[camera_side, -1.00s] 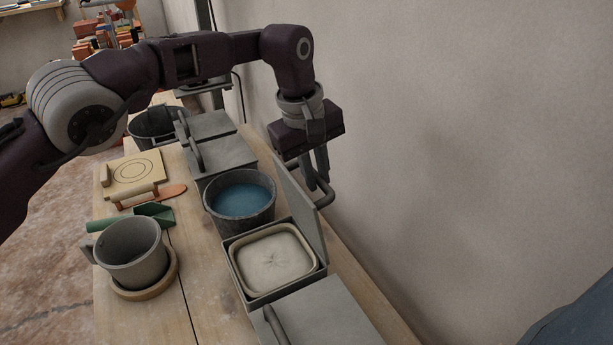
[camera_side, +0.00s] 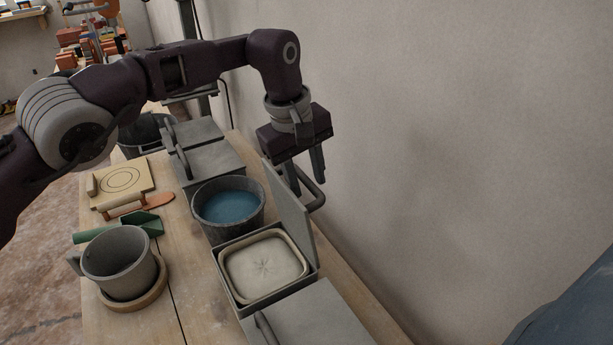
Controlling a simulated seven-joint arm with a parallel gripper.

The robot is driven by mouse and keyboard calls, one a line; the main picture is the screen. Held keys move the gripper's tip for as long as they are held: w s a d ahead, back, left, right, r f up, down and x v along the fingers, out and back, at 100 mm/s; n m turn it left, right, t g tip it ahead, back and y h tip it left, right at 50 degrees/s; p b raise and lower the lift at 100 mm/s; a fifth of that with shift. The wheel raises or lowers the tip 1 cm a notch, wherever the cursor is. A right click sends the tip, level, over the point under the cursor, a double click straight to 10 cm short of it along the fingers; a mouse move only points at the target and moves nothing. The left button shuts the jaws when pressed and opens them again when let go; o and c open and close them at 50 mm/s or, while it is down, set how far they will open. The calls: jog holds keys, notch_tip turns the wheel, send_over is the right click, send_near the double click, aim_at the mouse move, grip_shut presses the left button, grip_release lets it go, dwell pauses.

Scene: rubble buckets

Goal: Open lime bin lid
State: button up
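An open grey bin (camera_side: 229,284) stands at the lower middle, with a cream rounded-square liner (camera_side: 240,268) and pale contents (camera_side: 265,262) inside. From its content I take it as the lime bin. Its grey lid (camera_side: 290,215) stands up along the wall side, roughly upright. The lid's dark bar handle (camera_side: 320,197) faces the wall. My gripper (camera_side: 307,184) points down at the lid's upper edge and handle. Its two fingers are apart, with nothing seen gripped between them. Part of the handle is hidden behind the near finger, so contact is unclear.
A bucket of blue liquid (camera_side: 229,207) stands behind the bin. Closed grey bins stand in front (camera_side: 310,320) and farther back (camera_side: 212,165). A grey mug (camera_side: 120,262), green scoop (camera_side: 115,228) and wooden board (camera_side: 122,180) are at left. The wall (camera_side: 450,150) is close at right.

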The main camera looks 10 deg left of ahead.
notch_tip(320, 180, up, 7)
jog(key=a, duration=0.1)
jog(key=shift+s, duration=0.45)
jog(key=s+a+r+t, duration=0.1)
jog(key=s+a+r, duration=0.1)
jog(key=a+r, duration=1)
jog(key=s+a+r+m+t, duration=0.1)
jog(key=s+a+r+m, duration=0.25)
jog(key=s+a, duration=0.5)
jog(key=s+a+f+m, duration=0.1)
jog(key=s+a+f, duration=0.1)
jog(key=s, duration=0.6)
jog(key=s+a+f+m+t+y, duration=0.1)
jog(key=s+a+f+m, duration=0.1)
jog(key=s+f, duration=0.3)
jog(key=s+a+f+m+t, duration=0.1)
jog(key=s+a+f+m, duration=0.1)
jog(key=s, duration=0.9)
jog(key=shift+s+a+f+y, duration=0.15)
jog(key=shift+a+f+y, duration=0.25)
jog(key=shift+f, duration=0.35)
